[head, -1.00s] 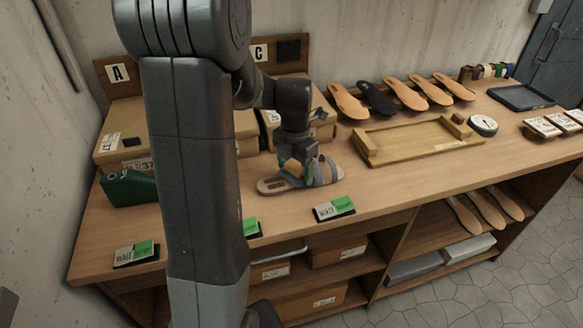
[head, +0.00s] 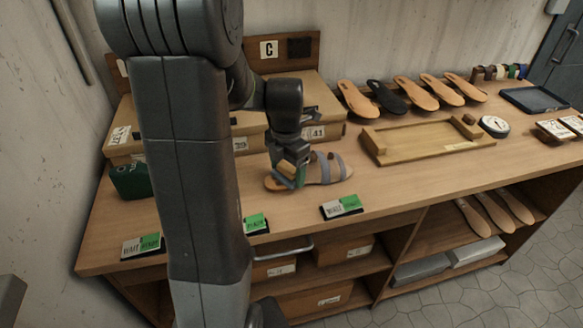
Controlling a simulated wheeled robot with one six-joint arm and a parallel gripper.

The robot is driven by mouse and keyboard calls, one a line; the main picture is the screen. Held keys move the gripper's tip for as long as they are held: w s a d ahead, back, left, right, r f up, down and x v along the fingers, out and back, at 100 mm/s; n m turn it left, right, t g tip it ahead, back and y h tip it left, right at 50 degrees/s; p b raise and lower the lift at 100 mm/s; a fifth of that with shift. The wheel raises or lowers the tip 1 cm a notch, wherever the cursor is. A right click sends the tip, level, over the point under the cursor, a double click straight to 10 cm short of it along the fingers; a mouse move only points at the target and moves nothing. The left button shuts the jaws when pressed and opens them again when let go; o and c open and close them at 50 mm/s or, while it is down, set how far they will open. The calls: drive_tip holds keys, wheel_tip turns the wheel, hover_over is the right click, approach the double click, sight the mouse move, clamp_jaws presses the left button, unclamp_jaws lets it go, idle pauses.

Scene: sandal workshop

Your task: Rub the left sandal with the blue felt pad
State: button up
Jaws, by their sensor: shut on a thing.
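One sandal (head: 328,169) lies on the bench, with a tan sole and grey-blue straps, its strapped end to the right. My gripper (head: 290,174) is over the sandal's left end, pointing down. It is shut on a small pad (head: 287,168) that looks tan on its side, with green-blue below. The pad is at or just above the sole; I cannot tell whether it touches. The gripper and pad hide part of the sandal's left end. No second sandal with straps shows.
Cardboard boxes (head: 320,100) stand behind the sandal. A wooden tray (head: 415,141) lies to the right, with several insoles (head: 414,94) behind it. A green-and-white card (head: 342,206) lies at the front edge. A dark green box (head: 130,181) stands left. My arm hides the left-middle.

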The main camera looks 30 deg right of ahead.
sight(272, 182)
drive_tip(key=shift+w+a+r, duration=0.1)
drive_tip(key=shift+w+a, duration=0.05)
drive_tip(key=shift+a, duration=0.95)
drive_tip(key=shift+w+a+r, duration=0.1)
drive_tip(key=shift+w+a, duration=0.05)
drive_tip(key=shift+a, duration=0.9)
drive_tip(key=shift+s+d+f, duration=0.1)
drive_tip(key=shift+d, duration=0.6)
drive_tip(key=shift+s+d+f, duration=0.15)
drive_tip(key=shift+d, duration=0.6)
drive_tip(key=shift+s+d+f, duration=0.1)
drive_tip(key=shift+d, duration=0.6)
drive_tip(key=shift+s+d+r+p, duration=0.15)
drive_tip(key=shift+d+p, duration=0.5)
drive_tip(key=shift+d, duration=1.55)
wheel_tip(272, 182, up, 7)
drive_tip(key=p, duration=0.5)
